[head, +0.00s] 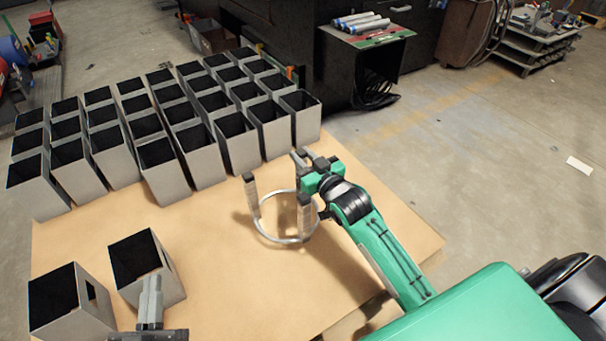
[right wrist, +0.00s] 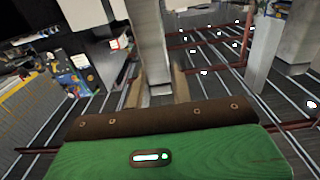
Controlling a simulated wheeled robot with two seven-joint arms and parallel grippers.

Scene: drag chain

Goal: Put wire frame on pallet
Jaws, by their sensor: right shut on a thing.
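The wire frame (head: 262,231) is a pale metal ring with several upright posts, over the tan pallet board (head: 215,275). A shadow lies beside it; I cannot tell whether it touches the board. My right gripper (head: 302,163) is at the frame's far right side and shut on one post. In the right wrist view that post (right wrist: 148,40) stands between the two fingers of my right gripper (right wrist: 158,82). My left gripper (head: 151,282) is at the lower left, in front of a grey box, apart from the frame. Its fingers look close together, but their opening is unclear.
Rows of grey open-topped boxes (head: 205,165) fill the far part of the board. Two more boxes (head: 72,303) stand at the near left, next to my left gripper. The board's middle and near right are clear. A dark cabinet (head: 365,60) stands beyond.

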